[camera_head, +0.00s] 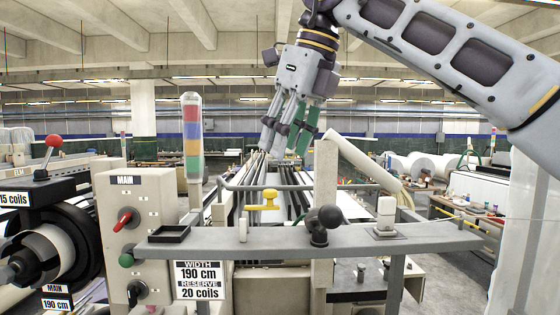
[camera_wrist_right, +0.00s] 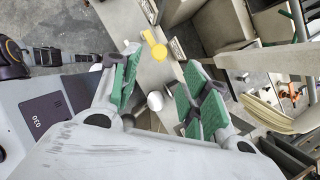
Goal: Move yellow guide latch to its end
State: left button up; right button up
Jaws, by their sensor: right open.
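The yellow guide latch (camera_head: 268,200) sits behind the grey crossbar of the loom, left of a black ball knob, in the head view. In the right wrist view the yellow latch (camera_wrist_right: 154,46) shows ahead of the fingers, near the gap between them. My right gripper (camera_head: 284,145) hangs in the air above and behind the latch in the head view, fingers pointing down. Its green-padded fingers (camera_wrist_right: 158,95) are apart with nothing between them, and it does not touch the latch. My left gripper does not show.
The grey crossbar (camera_head: 225,243) runs across the front with a black ball knob (camera_head: 330,216) and a white block (camera_head: 386,212) on it. A light post (camera_head: 326,180) stands right of the latch. A signal tower (camera_head: 192,138) and the control panel (camera_head: 136,225) stand at left.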

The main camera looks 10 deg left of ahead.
jog(key=shift+v, duration=1.5)
